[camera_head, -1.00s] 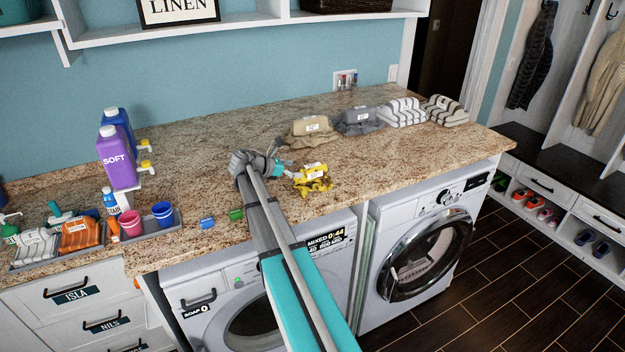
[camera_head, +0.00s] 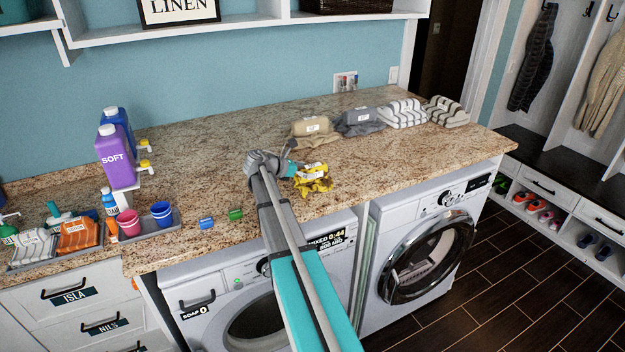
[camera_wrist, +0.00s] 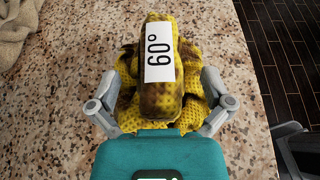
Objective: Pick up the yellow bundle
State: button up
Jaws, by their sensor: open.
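The yellow bundle (camera_head: 314,178) lies on the granite counter near its front edge, above the gap between the two machines. In the wrist view the bundle (camera_wrist: 160,85) is a crumpled yellow cloth with dark brown stains and a white label reading "60°". My gripper (camera_wrist: 160,108) is open, with one finger on each side of the bundle's near part. In the head view my gripper (camera_head: 294,170) is at the bundle's left side, partly hidden by my wrist. I cannot tell whether the fingers touch the cloth.
A tan bundle (camera_head: 312,132), a grey bundle (camera_head: 358,122) and striped bundles (camera_head: 403,113) lie behind. Blue (camera_head: 206,223) and green (camera_head: 236,214) small blocks lie to the left. Soap bottles (camera_head: 116,158) stand further left.

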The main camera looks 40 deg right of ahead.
jog(key=c, duration=1.2)
jog(key=shift+r, duration=0.15)
jog(key=shift+c, duration=0.2)
notch_tip(320, 180, up, 3)
jog(key=p, duration=0.3)
jog(key=s+a+r+p, duration=0.4)
jog(key=s+r+p, duration=0.5)
jog(key=s, duration=0.4)
jog(key=shift+s+r+p, duration=0.15)
jog(key=shift+r+p, duration=0.2)
jog(key=shift+p, duration=0.15)
jog(key=shift+a, duration=0.1)
